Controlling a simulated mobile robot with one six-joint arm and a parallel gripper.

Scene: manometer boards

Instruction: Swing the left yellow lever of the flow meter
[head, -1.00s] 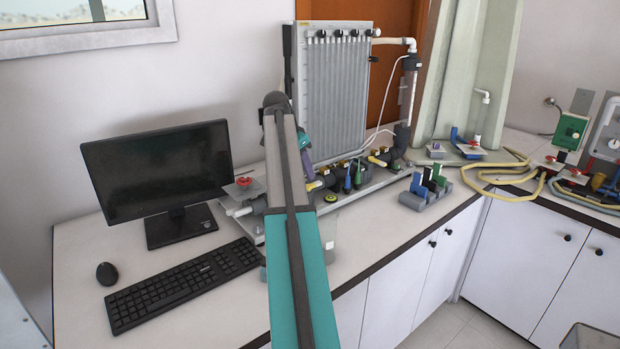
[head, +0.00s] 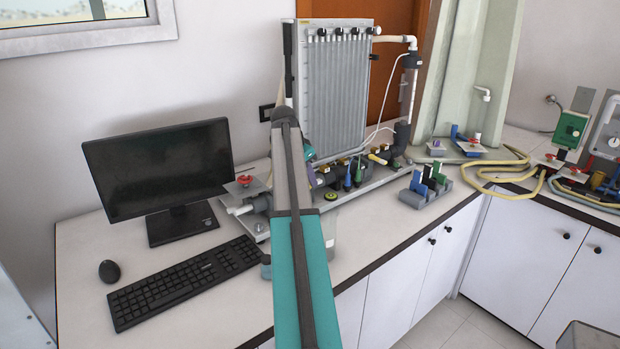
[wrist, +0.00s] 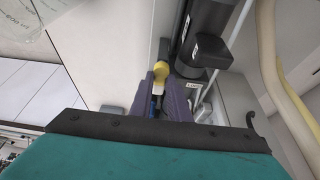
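The flow meter is a bench unit with a grey panel of vertical tubes (head: 340,95) and dark pipework at its base. In the wrist view, a yellow lever (wrist: 160,71) with a rounded end sits beside a black pipe fitting. My gripper (wrist: 161,84) has two purple fingers standing apart, with the lever at their tips, roughly in line with the gap. I cannot tell whether they touch it. In the head view, my arm hides the left lever and most of the gripper. The right yellow lever (head: 377,159) shows on the pipework.
A monitor (head: 158,168), keyboard (head: 185,283) and mouse (head: 109,271) are on the bench to the left. A grey holder with blue and green pieces (head: 426,187) stands right of the flow meter. A yellow hose (head: 515,172) lies farther right.

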